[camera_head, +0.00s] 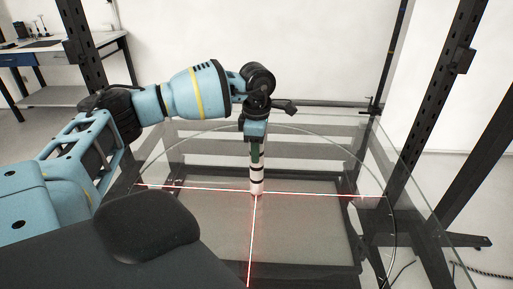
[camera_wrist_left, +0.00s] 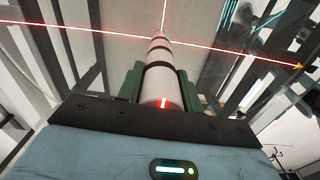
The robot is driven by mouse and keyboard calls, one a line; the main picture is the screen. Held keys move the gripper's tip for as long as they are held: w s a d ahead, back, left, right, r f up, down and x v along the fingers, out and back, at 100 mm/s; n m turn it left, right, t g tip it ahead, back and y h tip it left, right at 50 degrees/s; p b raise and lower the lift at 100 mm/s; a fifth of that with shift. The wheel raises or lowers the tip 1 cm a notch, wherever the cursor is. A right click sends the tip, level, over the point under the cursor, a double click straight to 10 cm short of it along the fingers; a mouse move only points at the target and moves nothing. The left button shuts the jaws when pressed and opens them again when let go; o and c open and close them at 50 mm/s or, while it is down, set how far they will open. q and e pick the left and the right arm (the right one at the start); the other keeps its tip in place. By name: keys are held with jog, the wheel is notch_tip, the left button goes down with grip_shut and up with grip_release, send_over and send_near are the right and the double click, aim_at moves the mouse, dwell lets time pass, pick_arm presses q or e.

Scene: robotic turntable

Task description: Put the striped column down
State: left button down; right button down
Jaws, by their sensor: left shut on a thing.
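The striped column (camera_head: 257,178) is white with dark bands and stands roughly upright above the glass turntable (camera_head: 330,170). Red laser lines cross at its lower end. I cannot tell whether its foot touches the glass. My left gripper (camera_head: 256,152) points down and is shut on the column's upper part. In the left wrist view, the column (camera_wrist_left: 160,80) runs away between the two green fingers of the left gripper (camera_wrist_left: 160,88), and a red laser mark shows on its near part. My right gripper is not in view.
Dark metal frame posts (camera_head: 445,90) stand at the right, and another post rises at the back left. A workbench (camera_head: 65,50) stands at the far left. The glass around the column is clear of other objects.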

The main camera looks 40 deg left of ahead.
pick_arm(q)
jog(key=shift+f, duration=0.1)
jog(key=shift+f, duration=0.1)
jog(key=c, duration=0.9)
grip_release()
jog(key=shift+c, duration=0.2)
notch_tip(320, 180, up, 12)
jog(key=shift+r, duration=0.2)
